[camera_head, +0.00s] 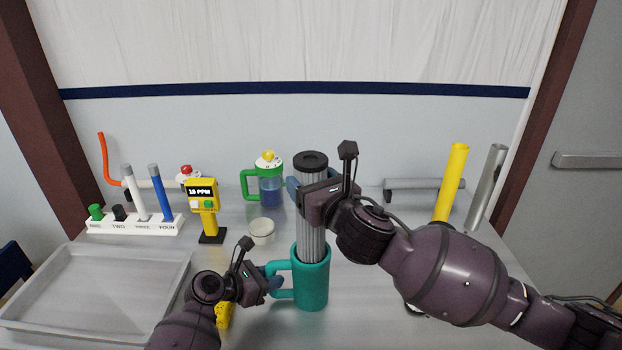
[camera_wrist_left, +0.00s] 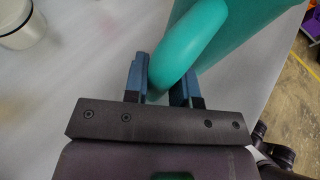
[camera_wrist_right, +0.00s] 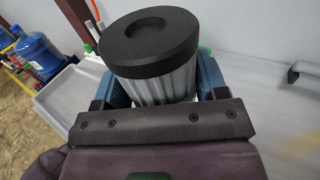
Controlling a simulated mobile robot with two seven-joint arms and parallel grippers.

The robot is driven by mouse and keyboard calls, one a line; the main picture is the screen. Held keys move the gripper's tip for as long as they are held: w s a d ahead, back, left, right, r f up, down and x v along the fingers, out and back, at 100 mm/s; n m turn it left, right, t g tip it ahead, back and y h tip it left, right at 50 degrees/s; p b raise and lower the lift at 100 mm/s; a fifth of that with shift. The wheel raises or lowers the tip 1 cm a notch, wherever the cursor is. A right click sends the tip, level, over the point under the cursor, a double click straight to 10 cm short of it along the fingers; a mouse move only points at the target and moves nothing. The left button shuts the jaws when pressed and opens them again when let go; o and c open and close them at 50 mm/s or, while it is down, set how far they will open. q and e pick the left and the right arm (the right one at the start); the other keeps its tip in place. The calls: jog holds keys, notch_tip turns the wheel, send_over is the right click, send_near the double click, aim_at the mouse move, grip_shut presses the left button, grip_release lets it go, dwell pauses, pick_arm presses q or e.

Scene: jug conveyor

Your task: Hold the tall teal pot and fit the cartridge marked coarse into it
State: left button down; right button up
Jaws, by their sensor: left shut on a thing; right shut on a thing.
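The tall teal pot (camera_head: 313,289) stands upright on the metal table, its handle on the left. My left gripper (camera_head: 273,283) is shut on that handle; the left wrist view shows the handle (camera_wrist_left: 190,48) between the blue fingers. A pleated grey cartridge (camera_head: 311,236) with a black cap stands nearly upright, its lower end inside the pot's mouth and most of its length above the rim. My right gripper (camera_head: 310,187) is shut on its upper part, just below the cap (camera_wrist_right: 148,40). No coarse mark shows on it, and its lower end is hidden in the pot.
A white rack (camera_head: 135,226) with several coloured sticks and a yellow meter (camera_head: 207,208) stand at the left, behind a grey tray (camera_head: 95,295). A green-handled jug (camera_head: 270,187) and a round white tub (camera_head: 262,231) stand behind the pot. A yellow tube (camera_head: 451,180) rises at the right.

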aim_at(319, 240)
jog(key=shift+f, duration=6)
jog(key=o, duration=1.3)
jog(key=shift+s+d+f, duration=0.1)
jog(key=shift+s+d, duration=0.25)
jog(key=shift+s, duration=0.15)
jog(key=v, duration=1.1)
jog(key=shift+a, duration=0.1)
